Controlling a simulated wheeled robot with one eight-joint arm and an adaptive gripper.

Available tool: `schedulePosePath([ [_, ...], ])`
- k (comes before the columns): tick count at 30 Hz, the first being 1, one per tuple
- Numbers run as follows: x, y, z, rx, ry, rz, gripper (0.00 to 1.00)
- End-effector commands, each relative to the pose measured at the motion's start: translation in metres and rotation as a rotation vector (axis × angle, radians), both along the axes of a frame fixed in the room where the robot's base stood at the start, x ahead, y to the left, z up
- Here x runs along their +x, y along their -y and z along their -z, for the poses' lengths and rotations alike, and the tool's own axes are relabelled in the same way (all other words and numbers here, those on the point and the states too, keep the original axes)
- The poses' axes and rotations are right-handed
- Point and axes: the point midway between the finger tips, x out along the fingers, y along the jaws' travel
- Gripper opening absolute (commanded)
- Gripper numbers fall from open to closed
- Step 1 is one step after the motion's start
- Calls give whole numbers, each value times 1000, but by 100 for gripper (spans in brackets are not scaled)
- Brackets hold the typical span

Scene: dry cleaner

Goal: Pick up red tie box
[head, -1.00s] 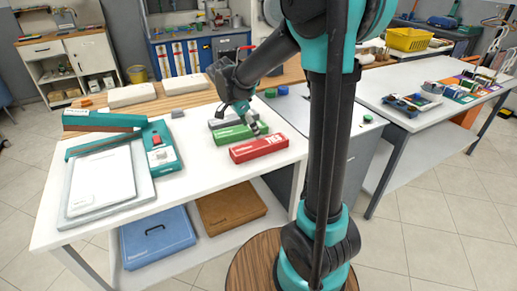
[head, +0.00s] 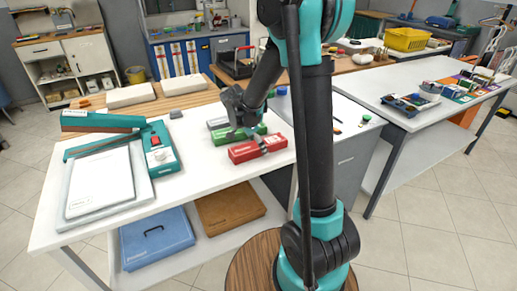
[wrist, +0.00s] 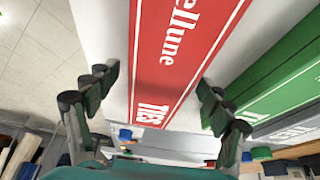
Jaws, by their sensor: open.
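The red tie box (head: 245,152) lies on the white table near its front right edge. In the wrist view the red box (wrist: 180,50) shows white lettering, including "TIES", and runs between the two fingers.
A green box (head: 232,137) lies just behind the red one, and a grey box (head: 217,123) behind that. A teal press (head: 158,150) with a white pad stands at the left. The table's front edge (head: 200,192) is close.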

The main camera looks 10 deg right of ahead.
Motion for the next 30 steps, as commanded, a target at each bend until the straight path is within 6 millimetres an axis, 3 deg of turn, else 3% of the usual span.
schedulePosePath([
  [2, 0, 0, 0, 0, 0, 0, 81],
  [16, 0, 0, 0, 0, 0, 0, 25],
  [25, 0, 0, -3, 0, 0, 0, 25],
  [30, 0, 0, -15, 0, 0, 0, 25],
])
